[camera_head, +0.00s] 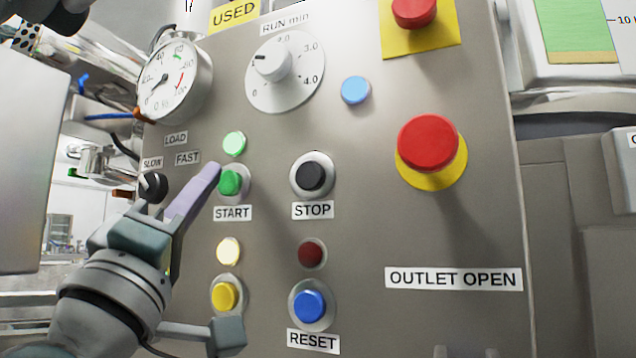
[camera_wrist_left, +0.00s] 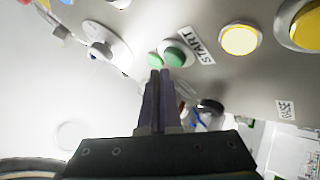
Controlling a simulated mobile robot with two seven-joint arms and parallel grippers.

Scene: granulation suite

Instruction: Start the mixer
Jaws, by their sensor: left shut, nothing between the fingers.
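The mixer's control panel (camera_head: 400,235) fills most of the head view. The green START button (camera_head: 230,183) is left of the black STOP button (camera_head: 311,176). A bright pale-green lamp (camera_head: 235,144) sits just above START. My left gripper (camera_head: 214,172) is shut and empty, its purple fingers pointing at the START button and overlapping its left edge. In the left wrist view the closed fingertips (camera_wrist_left: 160,73) lie just below the green button (camera_wrist_left: 178,55); whether they touch it I cannot tell.
Red mushroom buttons (camera_head: 428,143) stand out on the panel's right. A run-time dial (camera_head: 278,66) and gauge (camera_head: 172,81) are above. A black selector knob (camera_head: 152,186) sits beside the left fingers. Yellow (camera_head: 224,296) and blue RESET (camera_head: 309,305) buttons are below.

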